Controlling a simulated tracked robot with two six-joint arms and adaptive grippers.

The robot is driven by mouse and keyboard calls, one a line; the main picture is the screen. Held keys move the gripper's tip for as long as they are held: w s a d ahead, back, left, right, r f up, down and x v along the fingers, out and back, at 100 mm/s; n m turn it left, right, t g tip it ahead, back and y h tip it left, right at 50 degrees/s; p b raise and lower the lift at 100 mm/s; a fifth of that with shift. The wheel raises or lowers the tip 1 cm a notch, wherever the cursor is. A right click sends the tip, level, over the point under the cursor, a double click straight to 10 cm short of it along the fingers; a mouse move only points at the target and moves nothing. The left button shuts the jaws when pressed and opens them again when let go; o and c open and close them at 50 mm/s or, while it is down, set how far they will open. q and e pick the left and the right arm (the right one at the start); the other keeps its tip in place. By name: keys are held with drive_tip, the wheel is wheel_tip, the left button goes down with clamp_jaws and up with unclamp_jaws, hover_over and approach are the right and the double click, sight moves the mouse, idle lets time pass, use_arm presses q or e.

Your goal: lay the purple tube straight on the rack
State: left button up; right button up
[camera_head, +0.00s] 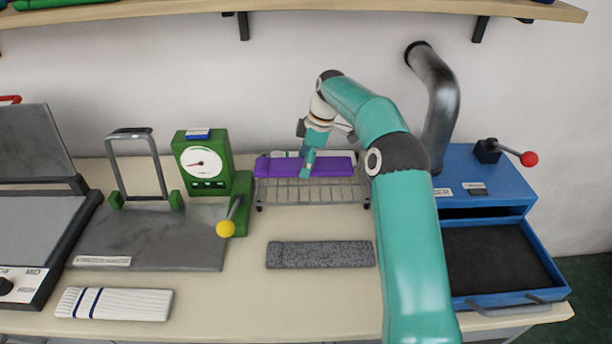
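The purple tube (335,167) lies lengthwise along the top of the wire rack (290,196), at the back middle of the table. It runs left to right, roughly in line with the rack. My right gripper (309,161) is at the middle of the tube, with a teal finger in front of it. The far side of the grip is hidden, so I cannot tell whether the fingers are shut on the tube. My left gripper is not in view.
A grey speckled tube (320,254) and a white striped tube (114,304) lie on the table. A green dial device (203,163) and a yellow-knobbed lever (227,229) stand left of the rack. A blue machine (490,180) with an open drawer (500,262) stands right.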

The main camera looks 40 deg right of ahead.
sight(303, 186)
wheel_tip(303, 186, down, 2)
drive_tip(key=shift+s+d+f, duration=0.1)
drive_tip(key=shift+s+d, duration=0.05)
drive_tip(key=shift+f+p, duration=0.3)
drive_tip(key=shift+f, duration=1.65)
drive_tip(key=o, duration=1)
drive_tip(key=v, duration=1.2)
